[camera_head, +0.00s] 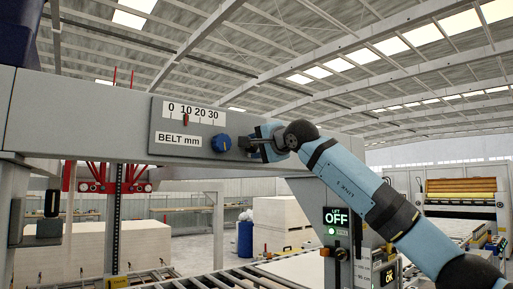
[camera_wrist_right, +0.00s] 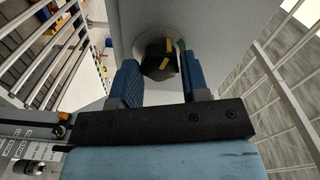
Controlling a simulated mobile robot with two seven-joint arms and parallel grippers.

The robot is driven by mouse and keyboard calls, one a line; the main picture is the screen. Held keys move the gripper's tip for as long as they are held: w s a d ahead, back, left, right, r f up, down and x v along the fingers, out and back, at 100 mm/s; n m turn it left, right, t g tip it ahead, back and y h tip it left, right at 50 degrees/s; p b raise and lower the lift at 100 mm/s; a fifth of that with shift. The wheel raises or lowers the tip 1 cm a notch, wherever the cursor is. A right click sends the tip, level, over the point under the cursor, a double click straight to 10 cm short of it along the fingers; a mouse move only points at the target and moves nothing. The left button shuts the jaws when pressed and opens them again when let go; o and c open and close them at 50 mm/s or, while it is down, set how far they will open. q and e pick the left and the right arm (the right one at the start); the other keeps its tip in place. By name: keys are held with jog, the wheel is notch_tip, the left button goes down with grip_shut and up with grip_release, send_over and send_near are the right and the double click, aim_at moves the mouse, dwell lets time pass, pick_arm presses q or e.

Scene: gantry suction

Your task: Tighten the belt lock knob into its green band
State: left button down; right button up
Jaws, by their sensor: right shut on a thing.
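The belt lock knob (camera_wrist_right: 158,62) is black with yellow marks and sits on the grey beam face. In the right wrist view it lies between the two blue finger pads of my right gripper (camera_wrist_right: 160,76), which is shut on it. In the head view the right gripper (camera_head: 252,145) reaches the beam from the right and mostly hides the knob. A small piece of the green band (camera_wrist_right: 181,45) shows just right of the knob; the rest is hidden. I cannot tell which yellow mark is the pointer. My left gripper is not in view.
A blue knob (camera_head: 221,144) sits close left of the gripper, beside the BELT mm scale plate (camera_head: 178,140); its red pointer is near 10. A lift box (camera_head: 337,217) reading OFF stands below my right arm. A roller conveyor (camera_head: 205,280) runs underneath.

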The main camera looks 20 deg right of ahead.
jog(key=o, duration=0.9)
jog(key=b+v, duration=0.3)
jog(key=v, duration=1.1)
jog(key=shift+w+b, duration=0.1)
jog(key=shift+b, duration=0.3)
jog(key=shift+r, duration=0.1)
